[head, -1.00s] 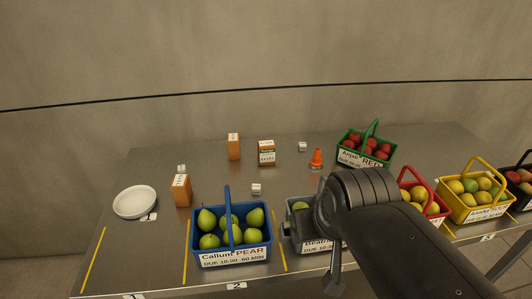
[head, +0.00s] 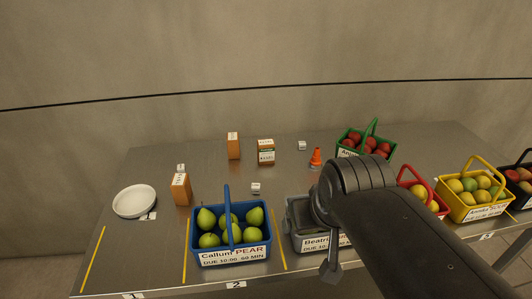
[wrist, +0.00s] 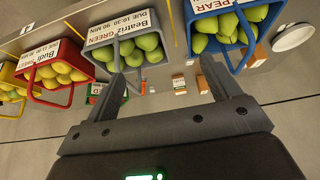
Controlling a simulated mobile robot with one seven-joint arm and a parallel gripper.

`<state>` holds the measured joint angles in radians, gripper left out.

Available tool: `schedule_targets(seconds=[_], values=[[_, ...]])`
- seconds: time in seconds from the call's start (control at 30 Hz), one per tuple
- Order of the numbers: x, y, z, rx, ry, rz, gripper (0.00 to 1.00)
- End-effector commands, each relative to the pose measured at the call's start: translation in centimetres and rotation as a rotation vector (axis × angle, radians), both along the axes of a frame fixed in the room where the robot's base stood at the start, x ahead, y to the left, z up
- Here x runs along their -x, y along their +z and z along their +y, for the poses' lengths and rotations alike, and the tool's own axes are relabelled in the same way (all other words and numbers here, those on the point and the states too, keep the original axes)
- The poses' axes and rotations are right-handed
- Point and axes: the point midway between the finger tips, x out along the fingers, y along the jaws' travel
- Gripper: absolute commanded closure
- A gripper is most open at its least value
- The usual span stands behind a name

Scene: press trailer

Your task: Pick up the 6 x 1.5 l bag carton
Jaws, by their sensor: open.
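Three orange-brown cartons with white labels stand on the metal table: one at the back left (head: 233,148), one at the back middle (head: 266,156), one nearer the front left (head: 182,192). The print is too small to tell which is the 6 x 1.5 l bag carton. In the wrist view, small cartons show beyond and between the fingers (wrist: 179,86), and another lies to the right, by the blue basket (wrist: 249,52). My gripper (wrist: 163,62) is open and empty, apart from the cartons. In the head view my arm hides most of it.
A blue pear basket (head: 231,258), grey basket (head: 300,242), red basket (head: 437,212) and yellow basket (head: 476,214) line the front edge. A white plate (head: 134,201) is left.

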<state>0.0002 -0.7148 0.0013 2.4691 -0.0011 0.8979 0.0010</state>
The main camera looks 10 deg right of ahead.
Motion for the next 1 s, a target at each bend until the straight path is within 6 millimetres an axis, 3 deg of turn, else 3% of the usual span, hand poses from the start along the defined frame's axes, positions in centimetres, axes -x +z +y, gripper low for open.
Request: schedule_targets(seconds=[0.3, 0.53, 0.77, 1.0], values=[[-9.5, 3.4, 0.2, 0.01, 0.001, 0.025, 0.18], [-17.6, 4.2, 0.4, 0.014, 0.006, 0.041, 0.18], [-25.9, 3.2, 0.7, 0.015, 0.01, 0.057, 0.18], [-34.4, 0.1, 0.9, 0.012, 0.012, 0.074, 0.18]])
